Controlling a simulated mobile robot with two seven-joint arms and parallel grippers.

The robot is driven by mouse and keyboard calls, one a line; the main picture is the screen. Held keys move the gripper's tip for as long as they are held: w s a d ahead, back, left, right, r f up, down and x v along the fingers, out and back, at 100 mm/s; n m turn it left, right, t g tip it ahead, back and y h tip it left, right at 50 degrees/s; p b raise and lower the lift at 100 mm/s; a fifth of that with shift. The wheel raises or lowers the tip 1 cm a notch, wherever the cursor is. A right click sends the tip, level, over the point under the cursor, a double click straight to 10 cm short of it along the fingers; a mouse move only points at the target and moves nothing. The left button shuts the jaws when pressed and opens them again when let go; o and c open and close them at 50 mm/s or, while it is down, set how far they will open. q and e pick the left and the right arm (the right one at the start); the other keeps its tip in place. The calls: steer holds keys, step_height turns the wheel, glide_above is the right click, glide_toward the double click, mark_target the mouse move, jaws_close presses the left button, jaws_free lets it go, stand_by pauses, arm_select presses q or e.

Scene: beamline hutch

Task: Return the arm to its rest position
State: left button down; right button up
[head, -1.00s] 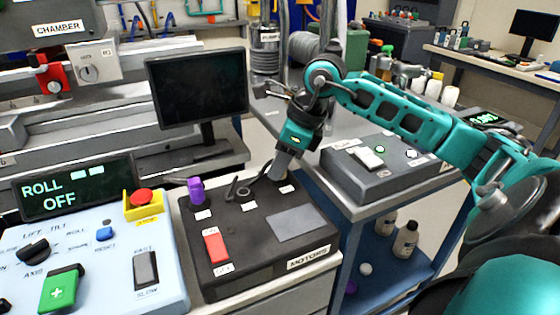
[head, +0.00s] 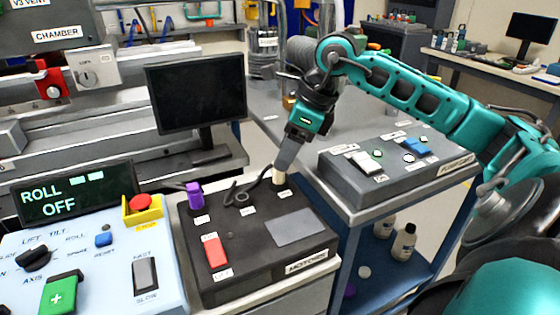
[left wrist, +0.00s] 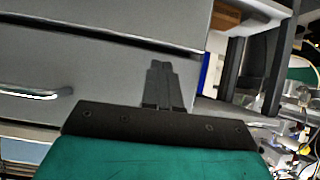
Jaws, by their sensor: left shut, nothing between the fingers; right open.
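My right arm comes in from the right in the head view. Its gripper (head: 281,170) points down at the back right corner of the black MOTORS box (head: 262,258). The fingertips are at the top of a small beige knob (head: 279,179); I cannot tell whether they touch it. The jaws are open, though the two fingers overlap from this side. My left gripper (left wrist: 160,68) shows only in the left wrist view. It is shut and empty, in front of grey drawers (left wrist: 90,65).
A purple knob (head: 195,195), a dark cable and a red switch (head: 215,251) are on the MOTORS box. A monitor (head: 197,92) stands behind it. A grey control box (head: 375,195) lies on the cart below my right forearm. The pale blue panel (head: 95,270) is at the left.

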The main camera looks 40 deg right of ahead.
steer(key=v, duration=0.8)
steer(key=shift+r, duration=0.1)
